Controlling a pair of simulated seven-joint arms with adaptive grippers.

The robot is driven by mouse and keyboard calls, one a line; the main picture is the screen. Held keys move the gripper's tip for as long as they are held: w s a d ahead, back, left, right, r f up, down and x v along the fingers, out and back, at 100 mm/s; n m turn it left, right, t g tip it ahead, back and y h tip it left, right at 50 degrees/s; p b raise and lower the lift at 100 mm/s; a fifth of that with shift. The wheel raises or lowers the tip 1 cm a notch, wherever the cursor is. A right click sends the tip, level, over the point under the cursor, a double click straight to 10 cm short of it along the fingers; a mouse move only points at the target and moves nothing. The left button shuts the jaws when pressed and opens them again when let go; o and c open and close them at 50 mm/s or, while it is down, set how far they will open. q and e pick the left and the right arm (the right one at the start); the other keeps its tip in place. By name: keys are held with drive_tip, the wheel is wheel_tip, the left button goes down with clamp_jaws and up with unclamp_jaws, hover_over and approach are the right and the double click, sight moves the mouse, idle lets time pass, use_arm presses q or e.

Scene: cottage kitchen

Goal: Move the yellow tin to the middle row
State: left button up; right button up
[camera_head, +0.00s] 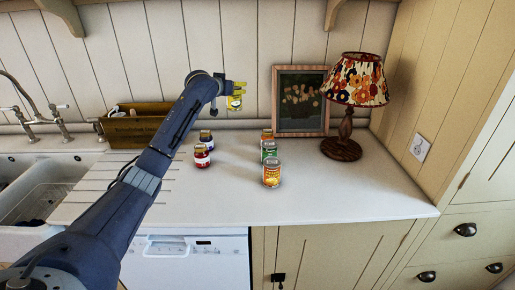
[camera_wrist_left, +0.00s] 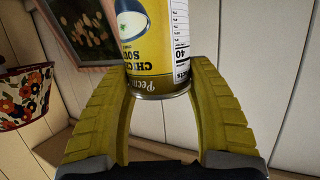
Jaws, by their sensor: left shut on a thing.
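The yellow tin (camera_head: 235,103) is held up in the air above the back of the counter, near the wall. My left gripper (camera_head: 239,91) is shut on it. In the left wrist view the yellow tin (camera_wrist_left: 157,50) sits between the two yellow fingers of the left gripper (camera_wrist_left: 156,95), its printed label showing upside down. On the counter, an orange tin (camera_head: 272,174), a green tin (camera_head: 269,151) and another orange tin (camera_head: 267,135) stand one behind another. To their left stand a red tin (camera_head: 202,156) and a dark blue tin (camera_head: 208,141). My right gripper is out of view.
A lamp (camera_head: 345,138) and a framed picture (camera_head: 300,101) stand at the back right. A wooden box (camera_head: 130,130) and the sink (camera_head: 40,180) are at left. The counter (camera_head: 350,195) is bare at front right and between the two tin groups.

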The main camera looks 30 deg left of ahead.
use_arm(q)
drive_tip(key=shift+w+f, duration=0.15)
wheel_tip(320, 180, down, 19)
drive_tip(key=shift+w+f, duration=0.1)
drive_tip(key=shift+f, duration=0.1)
idle(0.5)
drive_tip(key=shift+f, duration=0.1)
drive_tip(key=o, duration=1.5)
drive_tip(key=shift+f, duration=0.1)
drive_tip(key=shift+c, duration=0.2)
drive_tip(key=shift+r, duration=0.2)
drive_tip(key=v, duration=1.2)
drive_tip(key=shift+d, duration=0.1)
